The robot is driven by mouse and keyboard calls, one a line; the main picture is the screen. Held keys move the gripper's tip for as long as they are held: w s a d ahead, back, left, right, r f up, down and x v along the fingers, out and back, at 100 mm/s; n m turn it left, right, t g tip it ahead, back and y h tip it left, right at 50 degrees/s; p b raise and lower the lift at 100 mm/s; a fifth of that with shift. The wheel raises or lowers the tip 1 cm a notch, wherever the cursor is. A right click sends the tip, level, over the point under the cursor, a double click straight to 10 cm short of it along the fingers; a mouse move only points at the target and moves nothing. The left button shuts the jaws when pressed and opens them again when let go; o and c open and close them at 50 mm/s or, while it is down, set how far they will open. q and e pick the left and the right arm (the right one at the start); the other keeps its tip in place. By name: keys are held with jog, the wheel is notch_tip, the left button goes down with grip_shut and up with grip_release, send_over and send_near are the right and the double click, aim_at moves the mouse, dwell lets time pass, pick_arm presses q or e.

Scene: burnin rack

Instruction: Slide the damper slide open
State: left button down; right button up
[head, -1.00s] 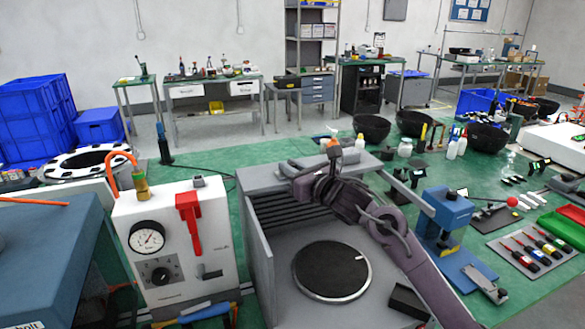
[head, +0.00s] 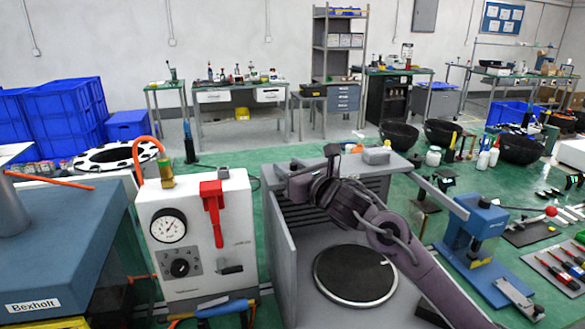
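A grey open-fronted box (head: 284,240) with slatted inner walls stands in front of me, with a dark round plate (head: 355,274) on its floor. A small grey block (head: 377,156) sits on its top ledge. I cannot tell for sure which part is the damper slide; the arm may hide it. My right gripper (head: 312,168) is over the box's back-left top ledge. Its two fingers stand apart, and I see nothing between them. Whether it touches the ledge is unclear. My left gripper is out of view.
Left of the box stands a white panel unit (head: 195,235) with a gauge (head: 168,227) and a red handle (head: 212,212). A blue press (head: 474,236) stands to the right.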

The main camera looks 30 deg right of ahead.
jog(key=shift+d, duration=0.1)
jog(key=shift+s+d+f, duration=0.1)
jog(key=shift+s+f, duration=0.05)
jog(key=shift+s, duration=0.15)
jog(key=s+b, duration=0.2)
jog(key=s, duration=0.5)
jog(key=shift+s+d+b, duration=0.15)
jog(key=shift+b, duration=0.2)
